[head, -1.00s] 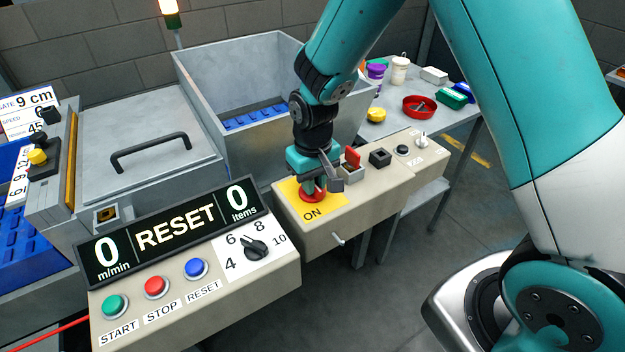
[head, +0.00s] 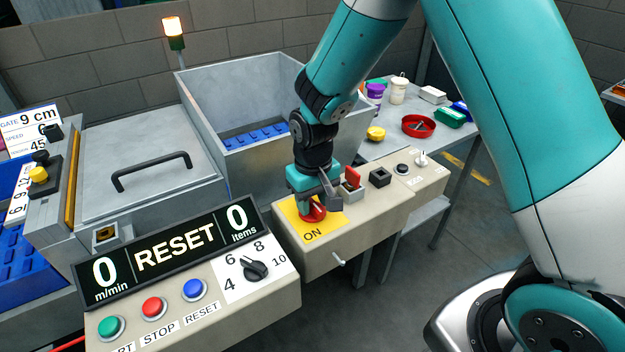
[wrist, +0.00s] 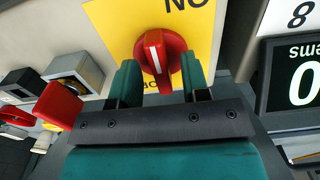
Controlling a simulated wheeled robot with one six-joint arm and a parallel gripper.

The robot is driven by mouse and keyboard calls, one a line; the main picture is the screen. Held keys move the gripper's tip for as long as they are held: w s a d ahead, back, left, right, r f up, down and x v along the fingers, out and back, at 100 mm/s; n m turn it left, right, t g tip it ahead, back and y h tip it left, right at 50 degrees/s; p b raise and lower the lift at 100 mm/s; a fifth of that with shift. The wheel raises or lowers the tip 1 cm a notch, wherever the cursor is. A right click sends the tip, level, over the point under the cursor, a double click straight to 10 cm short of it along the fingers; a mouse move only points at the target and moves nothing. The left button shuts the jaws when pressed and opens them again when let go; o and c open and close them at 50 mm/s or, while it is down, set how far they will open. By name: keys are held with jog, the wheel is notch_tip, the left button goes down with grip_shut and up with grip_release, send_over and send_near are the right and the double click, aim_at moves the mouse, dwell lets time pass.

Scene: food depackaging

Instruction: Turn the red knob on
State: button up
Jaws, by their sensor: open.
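The red knob (head: 314,213) sits on a yellow plate (head: 291,215) marked ON, on the beige control box. In the wrist view the knob (wrist: 158,58) has a raised grip with a white line, which points roughly along the gripper's direction. My gripper (wrist: 158,82) is open, with one teal finger on each side of the knob's lower part. I cannot tell whether the fingers touch it. In the head view my gripper (head: 312,203) is over the knob and partly hides it.
A raised red cover (head: 353,178) stands beside the knob, close to my gripper. The display (head: 168,246) reads RESET, 0 m/min and 0 items. The speed dial (head: 255,267) is on the front panel. A grey bin (head: 205,115) stands behind.

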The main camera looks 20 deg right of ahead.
aim_at(314, 203)
notch_tip(314, 203, up, 17)
jog(key=shift+b, duration=0.45)
jog(key=shift+s+r, duration=0.1)
jog(key=s+a+r+n+y, duration=0.1)
jog(key=s+a+n+y, duration=0.1)
jog(key=s, duration=0.9)
jog(key=s+a+r+n+y, duration=0.1)
jog(key=s+a+n+y, duration=0.1)
jog(key=s, duration=0.8)
jog(key=shift+s+a+r+n, duration=0.35)
jog(key=shift+a+n, duration=0.2)
jog(key=shift+n, duration=0.25)
